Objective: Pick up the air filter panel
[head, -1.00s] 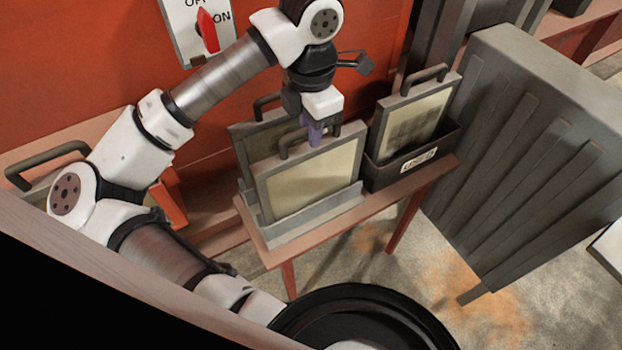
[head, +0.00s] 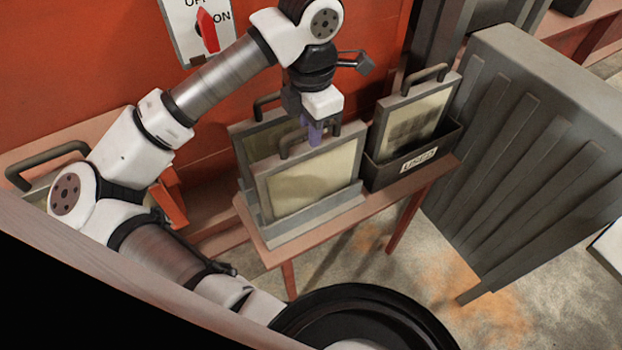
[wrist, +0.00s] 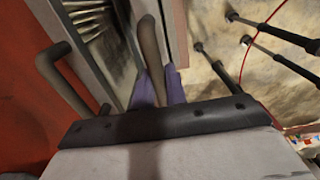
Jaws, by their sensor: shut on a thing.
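An air filter panel (head: 312,180), a cream pleated sheet in a grey frame with a dark handle on top, stands upright in the front of a grey rack (head: 308,222). My gripper (head: 316,132) is above it with its purple fingers pointing down. In the wrist view the fingers (wrist: 158,88) are shut on this panel's dark handle (wrist: 150,50). A second similar panel (head: 266,138) stands behind it in the rack, partly hidden. Its handle shows at the left of the wrist view (wrist: 65,75).
A dark bin (head: 400,168) labelled "USED" holds another, dirtier panel (head: 412,115) close to the right. Rack and bin stand on a narrow red-brown table (head: 400,190). A large grey ribbed block (head: 530,150) stands further right. A red wall (head: 90,60) is behind.

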